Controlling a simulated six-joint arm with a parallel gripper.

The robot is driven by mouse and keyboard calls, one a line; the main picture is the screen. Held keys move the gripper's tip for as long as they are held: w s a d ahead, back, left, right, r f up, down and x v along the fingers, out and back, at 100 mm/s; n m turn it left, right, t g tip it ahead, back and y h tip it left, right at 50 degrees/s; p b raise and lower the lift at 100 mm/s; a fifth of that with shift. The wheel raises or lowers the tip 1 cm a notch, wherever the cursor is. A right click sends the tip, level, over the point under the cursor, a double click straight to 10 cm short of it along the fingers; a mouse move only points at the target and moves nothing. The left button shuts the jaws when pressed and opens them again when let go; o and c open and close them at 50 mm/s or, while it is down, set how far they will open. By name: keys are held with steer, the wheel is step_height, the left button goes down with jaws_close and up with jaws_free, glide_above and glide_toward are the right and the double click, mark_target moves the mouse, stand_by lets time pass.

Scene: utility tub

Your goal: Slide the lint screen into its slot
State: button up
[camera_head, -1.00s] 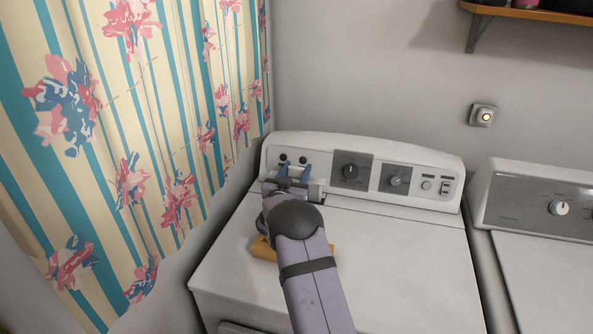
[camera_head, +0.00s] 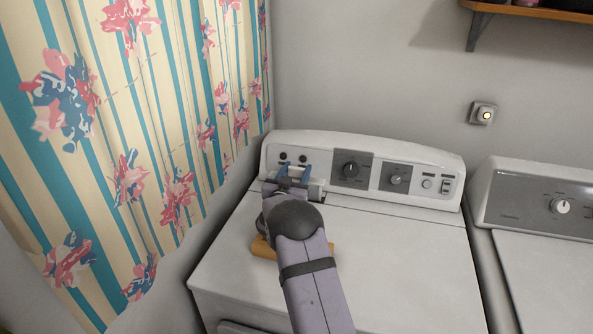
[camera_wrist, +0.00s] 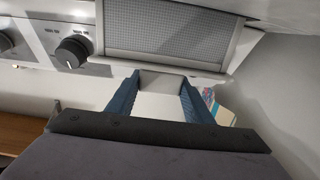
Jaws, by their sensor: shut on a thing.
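My gripper (camera_head: 294,174) is at the left end of the dryer's control panel, with its blue fingers at the panel's lower front. The fingers also show in the wrist view (camera_wrist: 160,92), shut on the light grey tab of the lint screen. The lint screen (camera_wrist: 175,40) is a grey mesh panel in a pale frame, beyond the fingertips. In the head view my arm hides most of it. The slot cannot be made out in either view, so I cannot tell whether the screen is in it.
The white dryer (camera_head: 410,250) has a mostly clear top. A tan block (camera_head: 263,247) lies on it, partly behind my arm. Knobs (camera_head: 350,170) are on the panel right of my gripper. A striped floral curtain (camera_head: 120,130) hangs at left; a second machine (camera_head: 545,265) stands at right.

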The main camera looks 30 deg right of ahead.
steer(key=shift+r+p, duration=1.65)
steer(key=shift+r, duration=1.4)
steer(key=shift+s+f+b, duration=0.1)
steer(key=shift+f+b, duration=2.45)
steer(key=shift+f, duration=0.7)
steer(key=shift+r, duration=0.15)
steer(key=shift+r+p, duration=2)
steer(key=shift+r, duration=1.1)
